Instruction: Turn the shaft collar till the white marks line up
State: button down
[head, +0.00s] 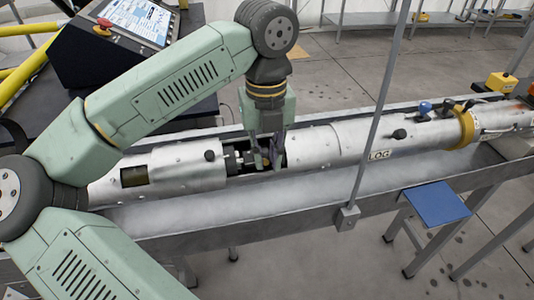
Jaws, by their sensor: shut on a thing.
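A long silver cylinder (309,150) lies across the view in a trough. An open gap in its casing shows a dark shaft with small metal and brass-coloured parts (248,160). My gripper (268,160) points down into this gap, with its dark fingers around a part there. It is shut on what looks to be the shaft collar, which is mostly hidden by the fingers. The white marks cannot be made out at this size.
A thin upright post (377,120) stands in front of the cylinder to the right of my gripper. A control panel with a screen (135,20) is at the upper left. A blue-topped stool (436,204) stands at the lower right. A yellow clamp (462,128) rings the cylinder.

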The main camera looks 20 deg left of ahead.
jog(key=shift+w+a+r+g+h+p, duration=0.25)
jog(key=shift+g+h, duration=0.1)
jog(key=shift+g, duration=0.25)
jog(key=shift+w+a+r+g+h+p, duration=0.1)
jog(key=shift+w+a+r+g+h, duration=0.1)
jog(key=shift+g+h, duration=0.3)
jog(key=shift+w+a+r+g+h, duration=0.1)
jog(key=shift+w+a+g+h, duration=0.2)
jog(key=shift+g, duration=0.3)
jog(key=shift+w+a+r+g+h, duration=0.15)
jog(key=shift+g+h, duration=0.2)
jog(key=shift+g, duration=0.25)
jog(key=shift+f, duration=0.1)
jog(key=c, duration=1.7)
grip_release()
jog(key=shift+a, duration=0.1)
jog(key=shift+d, duration=0.2)
